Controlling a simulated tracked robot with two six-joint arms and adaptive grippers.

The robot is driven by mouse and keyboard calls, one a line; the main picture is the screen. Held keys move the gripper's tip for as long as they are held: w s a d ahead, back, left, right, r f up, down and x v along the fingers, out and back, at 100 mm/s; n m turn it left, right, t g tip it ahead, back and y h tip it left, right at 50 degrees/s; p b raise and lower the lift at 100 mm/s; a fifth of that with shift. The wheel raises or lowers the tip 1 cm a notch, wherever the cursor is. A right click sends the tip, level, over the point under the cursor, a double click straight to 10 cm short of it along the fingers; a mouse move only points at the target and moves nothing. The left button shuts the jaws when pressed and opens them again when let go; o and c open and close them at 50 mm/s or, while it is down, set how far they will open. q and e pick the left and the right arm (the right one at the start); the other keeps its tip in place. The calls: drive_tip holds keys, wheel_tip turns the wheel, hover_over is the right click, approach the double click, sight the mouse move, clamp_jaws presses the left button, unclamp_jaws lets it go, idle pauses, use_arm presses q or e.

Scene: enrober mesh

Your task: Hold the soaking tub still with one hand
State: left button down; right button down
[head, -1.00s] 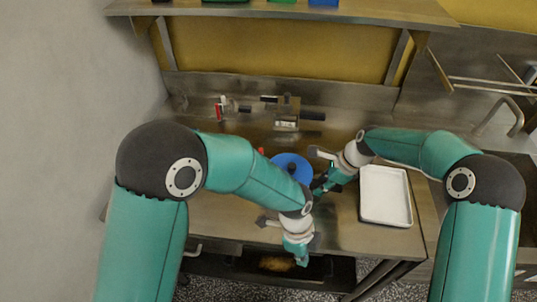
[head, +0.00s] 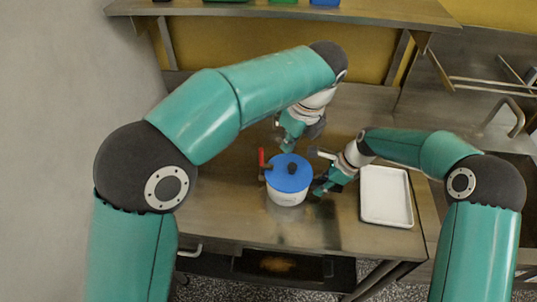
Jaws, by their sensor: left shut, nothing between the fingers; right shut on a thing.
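The soaking tub (head: 287,197) is a white round tub with a blue lid and a dark knob on top. It stands upright on the steel table, with a red and dark piece at its left side. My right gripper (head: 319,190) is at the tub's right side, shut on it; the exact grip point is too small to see. My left gripper (head: 288,148) is shut and empty, just behind the tub's lid, and appears apart from it.
A white tray (head: 386,222) lies on the steel table (head: 225,215) to the right of my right gripper. A shelf (head: 390,12) with green and blue items runs above the back. The table's front left is clear. A sink is at the far right.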

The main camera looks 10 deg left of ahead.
use_arm(q)
drive_tip(key=shift+f, duration=0.15)
drive_tip(key=x, duration=0.9)
drive_tip(key=shift+a+f, duration=0.1)
drive_tip(key=shift+f, duration=0.25)
drive_tip(key=shift+w+a, duration=1.05)
drive_tip(key=shift+a, duration=0.2)
drive_tip(key=shift+w+a, duration=0.25)
drive_tip(key=shift+a, duration=0.05)
drive_tip(key=shift+a, duration=0.1)
